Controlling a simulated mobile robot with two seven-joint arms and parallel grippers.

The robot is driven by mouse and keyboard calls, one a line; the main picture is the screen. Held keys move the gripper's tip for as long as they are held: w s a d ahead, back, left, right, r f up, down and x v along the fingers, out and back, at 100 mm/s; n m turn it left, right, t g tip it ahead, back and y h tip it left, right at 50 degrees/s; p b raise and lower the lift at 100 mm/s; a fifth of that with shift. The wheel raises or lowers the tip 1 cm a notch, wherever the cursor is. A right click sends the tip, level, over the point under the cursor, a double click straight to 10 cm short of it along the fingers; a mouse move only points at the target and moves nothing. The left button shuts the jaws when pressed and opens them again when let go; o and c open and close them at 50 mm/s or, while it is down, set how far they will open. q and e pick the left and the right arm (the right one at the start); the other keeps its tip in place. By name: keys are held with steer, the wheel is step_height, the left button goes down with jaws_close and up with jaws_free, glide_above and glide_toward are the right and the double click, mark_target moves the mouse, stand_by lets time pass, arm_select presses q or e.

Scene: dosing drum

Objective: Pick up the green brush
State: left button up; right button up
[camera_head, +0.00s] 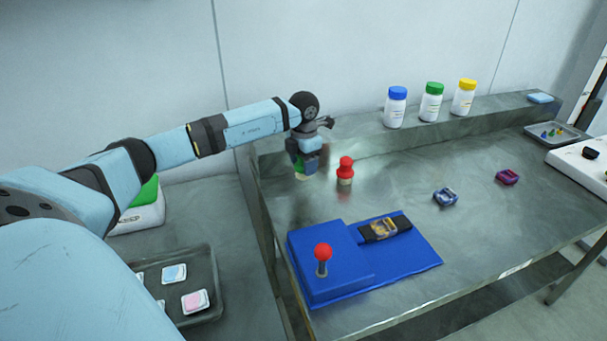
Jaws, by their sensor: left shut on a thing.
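My left gripper (307,166) is over the left back part of the steel table and is shut on the green brush (299,174). Only a little of the brush's green body and pale lower end shows below the fingers; the rest is hidden. I cannot tell whether its lower end touches the table. A red brush (346,168) with a pale base stands upright just to the right of the gripper, apart from it. My right gripper is not in view.
A blue fixture (325,268) with a red-knobbed lever (323,254) stands at the table's front left. A blue item (445,197) and a purple item (507,177) lie to the right. Bottles with blue (396,107), green (432,102) and yellow (464,98) caps stand on the back ledge.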

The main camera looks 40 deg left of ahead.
arm_select(q)
step_height(320, 180, up, 13)
steer(key=shift+r, duration=0.9)
